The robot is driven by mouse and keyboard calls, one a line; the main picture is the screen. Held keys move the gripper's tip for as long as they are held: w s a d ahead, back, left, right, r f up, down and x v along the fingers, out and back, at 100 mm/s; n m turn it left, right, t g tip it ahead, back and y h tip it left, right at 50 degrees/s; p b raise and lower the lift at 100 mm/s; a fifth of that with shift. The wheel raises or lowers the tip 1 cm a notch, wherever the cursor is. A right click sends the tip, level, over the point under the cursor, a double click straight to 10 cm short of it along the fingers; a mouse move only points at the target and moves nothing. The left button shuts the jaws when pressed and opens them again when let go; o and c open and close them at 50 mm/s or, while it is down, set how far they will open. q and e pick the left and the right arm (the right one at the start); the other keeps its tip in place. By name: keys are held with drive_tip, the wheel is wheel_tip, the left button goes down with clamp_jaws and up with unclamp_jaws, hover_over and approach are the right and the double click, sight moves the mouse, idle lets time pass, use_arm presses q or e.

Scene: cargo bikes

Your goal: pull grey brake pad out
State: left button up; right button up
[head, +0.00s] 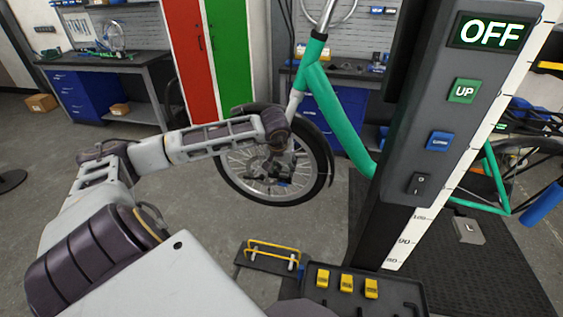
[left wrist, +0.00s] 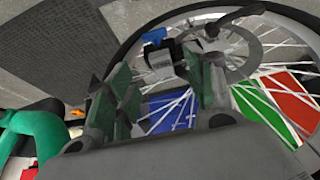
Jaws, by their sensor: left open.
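My left gripper (head: 278,166) reaches across the front wheel (head: 232,178) of the green bike (head: 335,112), near the hub. In the left wrist view, the left gripper (left wrist: 160,72) is open, with one finger on each side of a small grey block (left wrist: 160,62) with a blue piece (left wrist: 154,37) at its top. The block is beside the brake disc (left wrist: 236,70). Nothing is clearly gripped. I cannot tell whether the grey block is the brake pad or part of its holder. My right gripper is not in view.
A dark tray (head: 412,297) with three yellow pieces (head: 346,284) stands low in front. A yellow-handled dark holder (head: 262,262) is beside it. The lift column (head: 415,150), showing OFF, stands right of the wheel. Workbenches and red and green lockers (head: 232,50) are behind.

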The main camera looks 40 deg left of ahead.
sight(284, 174)
use_arm(q)
drive_tip(key=shift+x, duration=3.1)
drive_tip(key=shift+c, duration=0.3)
clamp_jaws()
drive_tip(key=shift+r+p, duration=1.8)
drive_tip(key=shift+r, duration=1.9)
